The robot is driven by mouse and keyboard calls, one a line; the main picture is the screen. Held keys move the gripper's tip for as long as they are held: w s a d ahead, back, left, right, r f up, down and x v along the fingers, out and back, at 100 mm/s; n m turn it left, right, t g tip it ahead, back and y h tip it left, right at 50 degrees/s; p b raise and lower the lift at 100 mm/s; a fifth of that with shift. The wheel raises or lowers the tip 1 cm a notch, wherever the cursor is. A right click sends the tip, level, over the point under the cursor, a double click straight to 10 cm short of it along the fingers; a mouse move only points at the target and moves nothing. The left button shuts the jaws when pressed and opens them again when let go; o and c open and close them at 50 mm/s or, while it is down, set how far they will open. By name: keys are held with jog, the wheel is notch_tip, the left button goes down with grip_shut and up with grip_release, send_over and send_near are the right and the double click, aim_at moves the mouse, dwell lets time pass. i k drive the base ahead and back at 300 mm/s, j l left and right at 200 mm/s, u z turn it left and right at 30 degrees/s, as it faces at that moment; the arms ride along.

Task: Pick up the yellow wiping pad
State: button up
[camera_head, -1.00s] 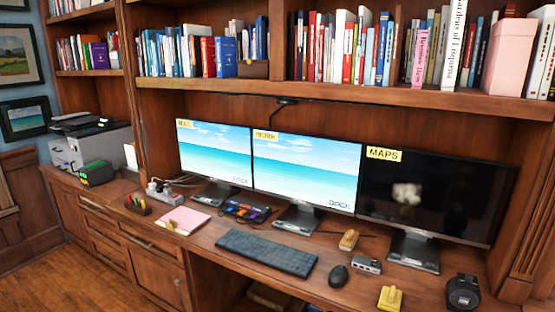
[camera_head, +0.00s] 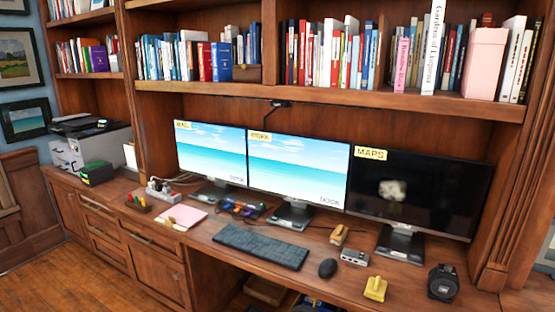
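A yellow wiping pad (camera_head: 375,288) lies on the wooden desk top (camera_head: 210,233) near its front edge, at the lower right. It has a raised grip on top and stands apart from the things around it. A smaller tan-yellow block (camera_head: 340,235) lies further back, in front of the gap between the middle and right monitors. My gripper does not show in the head view.
A black mouse (camera_head: 328,268) and a grey hub (camera_head: 354,257) lie left of the pad. A black round device (camera_head: 443,283) stands to its right. The right monitor (camera_head: 416,196) stands behind, and a keyboard (camera_head: 262,246) lies further left.

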aim_at(376, 288)
jog(key=i+l+u, duration=0.1)
jog(key=i+l, duration=0.25)
jog(key=i, duration=0.2)
jog(key=i+l+u, duration=0.1)
jog(key=i+l, duration=0.3)
jog(key=i, duration=0.15)
